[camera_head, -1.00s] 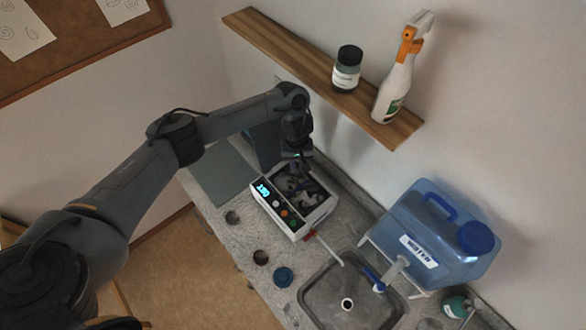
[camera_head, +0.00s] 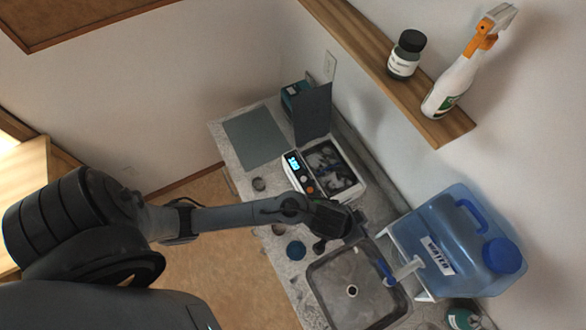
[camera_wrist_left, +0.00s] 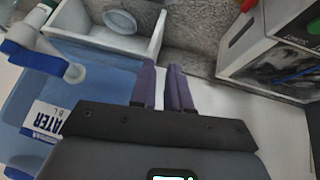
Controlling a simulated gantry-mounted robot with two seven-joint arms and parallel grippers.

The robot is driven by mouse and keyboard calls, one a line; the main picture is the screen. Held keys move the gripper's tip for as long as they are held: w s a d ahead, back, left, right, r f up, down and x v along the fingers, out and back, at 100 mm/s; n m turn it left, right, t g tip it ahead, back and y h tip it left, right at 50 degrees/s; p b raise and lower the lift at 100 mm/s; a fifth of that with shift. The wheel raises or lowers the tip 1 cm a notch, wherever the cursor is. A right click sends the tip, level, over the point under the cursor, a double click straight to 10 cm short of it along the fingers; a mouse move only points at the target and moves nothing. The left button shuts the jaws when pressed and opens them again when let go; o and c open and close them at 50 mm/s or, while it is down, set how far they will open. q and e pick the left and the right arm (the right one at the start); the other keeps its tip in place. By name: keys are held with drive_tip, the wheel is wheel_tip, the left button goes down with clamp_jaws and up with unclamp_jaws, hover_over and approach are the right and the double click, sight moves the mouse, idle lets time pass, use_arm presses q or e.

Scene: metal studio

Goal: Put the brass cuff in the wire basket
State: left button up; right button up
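My left gripper (camera_head: 335,222) is over the counter between the white cleaner box and the sink. In the left wrist view its two purple fingers (camera_wrist_left: 162,88) stand a little apart, with nothing visible between them. The white cleaner box (camera_head: 322,172) has a lit display and a raised dark lid. Dark and blue shapes lie inside it; I cannot make out a wire basket or brass cuff among them. The box also shows at the right of the left wrist view (camera_wrist_left: 235,50). A round grey dish-like thing (camera_wrist_left: 120,20) sits in a white compartment there. My right gripper is out of view.
The sink (camera_head: 335,290) is in front of the gripper. The blue water jug (camera_head: 455,240) on a white stand is to its right. A grey mat (camera_head: 254,138) lies behind. A wooden shelf (camera_head: 450,130) overhangs the back.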

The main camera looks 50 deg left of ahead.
use_arm(q)
drive_tip(key=s+a+r+g+y, duration=0.1)
drive_tip(key=s+a, duration=0.6)
drive_tip(key=s+a+r+g+y, duration=0.1)
drive_tip(key=s+a+r, duration=0.1)
drive_tip(key=s+a, duration=0.5)
drive_tip(key=shift+s+a+r+g+y, duration=0.2)
drive_tip(key=shift+s+r+g+y, duration=0.15)
drive_tip(key=shift+s, duration=0.4)
drive_tip(key=shift+f, duration=0.1)
